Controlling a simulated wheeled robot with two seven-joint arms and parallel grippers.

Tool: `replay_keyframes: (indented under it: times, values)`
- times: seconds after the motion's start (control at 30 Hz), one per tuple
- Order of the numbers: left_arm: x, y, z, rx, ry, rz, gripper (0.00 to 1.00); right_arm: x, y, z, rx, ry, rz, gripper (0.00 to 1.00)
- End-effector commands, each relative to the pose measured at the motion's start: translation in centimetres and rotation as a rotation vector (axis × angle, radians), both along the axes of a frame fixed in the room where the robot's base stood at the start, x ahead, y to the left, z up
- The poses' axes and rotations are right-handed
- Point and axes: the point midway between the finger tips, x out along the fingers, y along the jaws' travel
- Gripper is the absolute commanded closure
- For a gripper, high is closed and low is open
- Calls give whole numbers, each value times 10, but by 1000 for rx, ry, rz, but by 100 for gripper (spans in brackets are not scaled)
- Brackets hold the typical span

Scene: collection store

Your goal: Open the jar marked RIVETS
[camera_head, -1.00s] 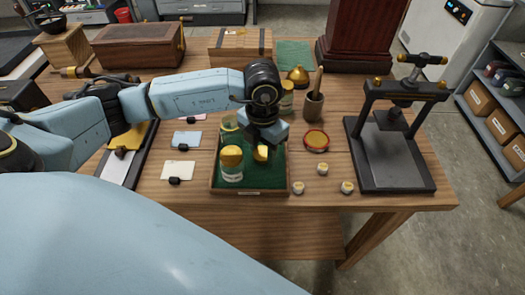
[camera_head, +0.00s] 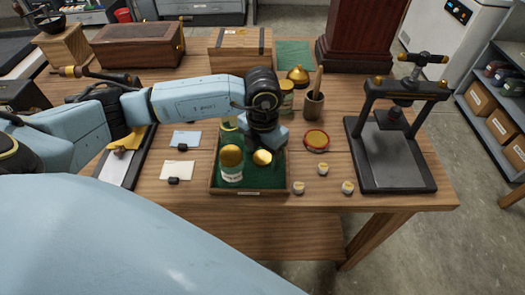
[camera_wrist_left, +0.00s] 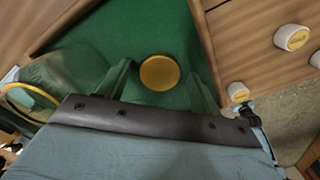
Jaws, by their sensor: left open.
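A glass jar (camera_head: 232,172) with a yellow-brown top and a pale label stands upright in the green-lined tray (camera_head: 212,187); I cannot read its label. A second glass jar (camera_head: 229,134) stands behind it, partly hidden. My left gripper (camera_head: 262,151) is over the tray, to the right of the front jar, pointing down. A round yellow lid (camera_head: 262,157) shows just below it. In the left wrist view the lid (camera_wrist_left: 159,72) lies between the spread fingers, with gaps on both sides. Clear glass (camera_wrist_left: 60,72) with a yellow rim shows at left there. My right gripper is out of view.
Several small white pots (camera_head: 323,169) and a red-rimmed round dish (camera_head: 316,140) stand right of the tray. A black press (camera_head: 392,160) stands at the table's right. A pestle and mortar (camera_head: 314,104) stand behind. Cards (camera_head: 177,169) lie left of the tray.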

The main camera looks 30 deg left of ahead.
Motion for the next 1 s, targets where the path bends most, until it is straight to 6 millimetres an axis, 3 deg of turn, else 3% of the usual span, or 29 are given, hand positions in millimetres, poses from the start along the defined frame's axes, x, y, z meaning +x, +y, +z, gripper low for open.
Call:
replay_keyframes:
  times: [0.17,0.6,0.8,1.0]
  values:
    - [1,0,16,-1,-4,0,35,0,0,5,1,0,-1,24]
    - [0,0,105,1,-3,-1,35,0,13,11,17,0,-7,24]
    - [0,0,122,0,-1,1,35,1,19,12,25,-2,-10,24]
    - [0,0,124,0,0,0,35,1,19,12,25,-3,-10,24]
